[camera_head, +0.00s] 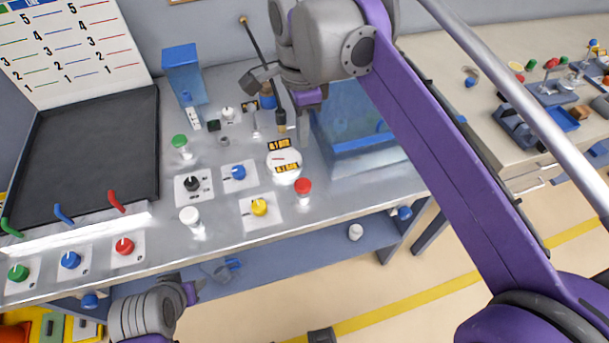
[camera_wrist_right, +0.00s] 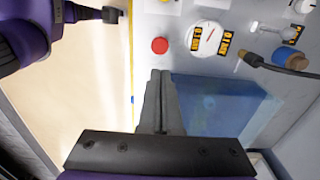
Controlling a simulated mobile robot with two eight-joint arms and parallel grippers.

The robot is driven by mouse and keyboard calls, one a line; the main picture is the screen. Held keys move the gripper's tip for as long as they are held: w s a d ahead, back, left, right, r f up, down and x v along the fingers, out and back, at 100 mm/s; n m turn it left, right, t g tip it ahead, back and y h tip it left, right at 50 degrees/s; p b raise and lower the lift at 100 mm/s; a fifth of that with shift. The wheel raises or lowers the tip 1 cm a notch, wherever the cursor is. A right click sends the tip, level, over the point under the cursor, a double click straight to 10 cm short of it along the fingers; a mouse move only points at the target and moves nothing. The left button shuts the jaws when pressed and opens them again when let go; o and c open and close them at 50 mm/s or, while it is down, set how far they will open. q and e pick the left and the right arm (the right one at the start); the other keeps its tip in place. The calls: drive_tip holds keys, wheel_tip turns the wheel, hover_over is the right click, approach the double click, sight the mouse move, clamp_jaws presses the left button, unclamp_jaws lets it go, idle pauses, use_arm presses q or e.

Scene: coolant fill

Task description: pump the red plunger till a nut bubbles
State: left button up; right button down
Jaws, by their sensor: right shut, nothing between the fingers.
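The red plunger (camera_head: 303,187) stands upright near the bench's front edge, beside the round white gauge (camera_head: 285,166). It also shows in the right wrist view (camera_wrist_right: 160,45). My right gripper (camera_head: 304,128) is behind it in the head view, partly hidden by its own wrist. In the right wrist view its fingers (camera_wrist_right: 160,73) are together and empty, pointing towards the plunger and apart from it in the picture. A translucent blue tank (camera_head: 365,145) stands right of the plunger, partly behind my right arm. I cannot make out a nut or bubbles. My left gripper (camera_head: 194,291) is low before the bench; its jaw state is unclear.
Yellow (camera_head: 259,207), blue (camera_head: 238,172) and black (camera_head: 191,184) knobs and a white knob (camera_head: 189,215) stand left of the plunger. A black tray (camera_head: 95,150) and coloured levers are at left.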

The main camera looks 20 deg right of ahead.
sight(303, 185)
drive_tip(key=shift+s, duration=0.1)
wheel_tip(303, 185, down, 14)
drive_tip(key=shift+r+b, duration=0.1)
drive_tip(key=shift+b, duration=0.5)
drive_tip(key=shift+f+b, duration=0.7)
drive_tip(key=shift+f, duration=0.85)
drive_tip(key=shift+s, duration=0.15)
